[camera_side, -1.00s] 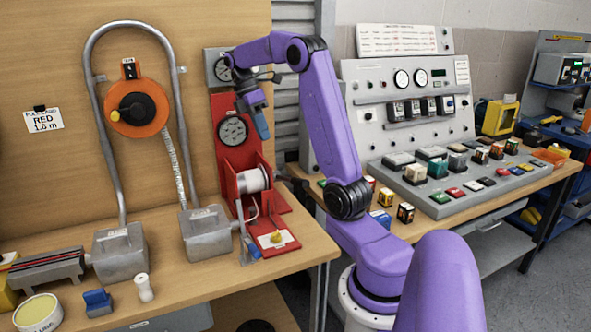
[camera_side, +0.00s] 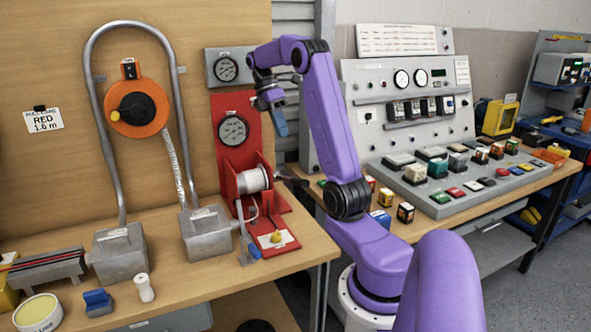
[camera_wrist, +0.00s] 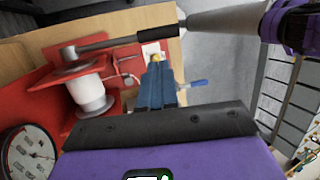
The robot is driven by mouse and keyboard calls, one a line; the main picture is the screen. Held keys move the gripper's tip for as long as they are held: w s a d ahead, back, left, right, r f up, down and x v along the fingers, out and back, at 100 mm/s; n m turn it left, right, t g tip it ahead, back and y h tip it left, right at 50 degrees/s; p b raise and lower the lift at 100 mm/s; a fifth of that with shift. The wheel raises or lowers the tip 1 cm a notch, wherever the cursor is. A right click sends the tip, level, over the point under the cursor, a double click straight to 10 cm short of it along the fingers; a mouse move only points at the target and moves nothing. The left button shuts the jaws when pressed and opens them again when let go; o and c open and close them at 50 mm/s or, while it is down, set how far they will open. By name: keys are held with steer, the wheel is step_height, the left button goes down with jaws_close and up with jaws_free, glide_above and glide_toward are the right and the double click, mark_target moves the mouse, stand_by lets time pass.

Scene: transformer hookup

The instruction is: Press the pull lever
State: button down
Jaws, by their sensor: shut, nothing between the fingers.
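The red winch stand (camera_side: 238,140) carries a white drum (camera_side: 253,179) with a dark-handled lever (camera_side: 290,181) reaching out to the right. In the wrist view this lever (camera_wrist: 115,41) runs across the top left. A second, blue-handled lever (camera_side: 254,251) sits at the stand's lower left; it shows in the wrist view (camera_wrist: 199,83) right of the fingers. I cannot read which one is labelled as the pull lever. My gripper (camera_side: 281,131) is shut and empty, pointing down in the air above the dark-handled lever, apart from both. Its blue fingers (camera_wrist: 157,70) also show in the wrist view.
A yellow knob (camera_side: 277,236) sits on a white plate at the stand's front. A round gauge (camera_side: 233,131) is left of my gripper. Grey boxes (camera_side: 205,233) stand left of the stand. The control console (camera_side: 425,140) is to the right.

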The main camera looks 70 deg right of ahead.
mark_target(299, 179)
steer(key=x, duration=1.2)
steer(key=shift+s+f, duration=0.1)
steer(key=shift+f, duration=0.25)
